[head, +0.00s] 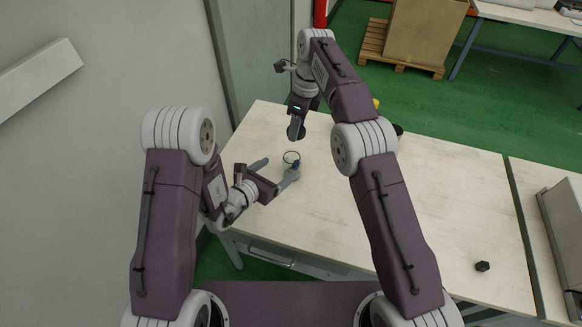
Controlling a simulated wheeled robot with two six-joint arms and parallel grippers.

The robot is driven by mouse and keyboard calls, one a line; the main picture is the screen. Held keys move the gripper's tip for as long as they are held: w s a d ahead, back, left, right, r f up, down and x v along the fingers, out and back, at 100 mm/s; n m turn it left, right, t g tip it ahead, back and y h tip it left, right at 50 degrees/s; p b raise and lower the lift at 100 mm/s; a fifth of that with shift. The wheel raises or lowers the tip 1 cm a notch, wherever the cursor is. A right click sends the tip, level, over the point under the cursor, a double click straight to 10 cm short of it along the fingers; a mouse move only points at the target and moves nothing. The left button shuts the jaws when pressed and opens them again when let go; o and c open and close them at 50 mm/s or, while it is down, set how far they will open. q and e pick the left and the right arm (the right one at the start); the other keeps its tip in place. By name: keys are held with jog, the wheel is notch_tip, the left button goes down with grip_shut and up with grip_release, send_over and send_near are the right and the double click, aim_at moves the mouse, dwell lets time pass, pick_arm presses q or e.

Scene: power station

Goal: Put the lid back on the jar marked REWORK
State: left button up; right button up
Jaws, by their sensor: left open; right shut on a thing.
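A clear glass jar with a dark round rim (291,157) stands open on the pale table near its left end. No marking on it can be read from here. My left gripper (275,170) is open, low over the table, with its fingers on either side of the jar at its lower part; contact cannot be told. My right gripper (296,131) points down above and just behind the jar. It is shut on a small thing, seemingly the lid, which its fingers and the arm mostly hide.
The pale wooden table (450,205) is mostly clear on the right. A small black object (482,266) lies near its front right. Yellow (376,102) and black (398,129) things show partly behind my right arm. A grey box (566,228) stands at the right edge.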

aim_at(296, 162)
pick_arm(q)
jog(key=shift+s+f, duration=0.2)
jog(key=shift+f, duration=0.25)
pick_arm(e)
jog(key=shift+s+a+f, duration=0.2)
jog(key=shift+a+f, duration=0.05)
jog(key=shift+f, duration=0.05)
pick_arm(q)
jog(key=shift+s+f, duration=0.2)
jog(key=shift+s, duration=0.1)
pick_arm(e)
jog(key=shift+s+a+f, duration=0.15)
jog(key=shift+s+a, duration=0.2)
jog(key=shift+a, duration=0.05)
pick_arm(q)
jog(key=shift+w+g, duration=0.1)
jog(key=shift+g, duration=0.2)
pick_arm(e)
jog(key=shift+w, duration=0.1)
pick_arm(q)
jog(key=shift+d, duration=0.1)
jog(key=x, duration=1.2)
grip_shut()
pick_arm(e)
jog(key=shift+f, duration=2.5)
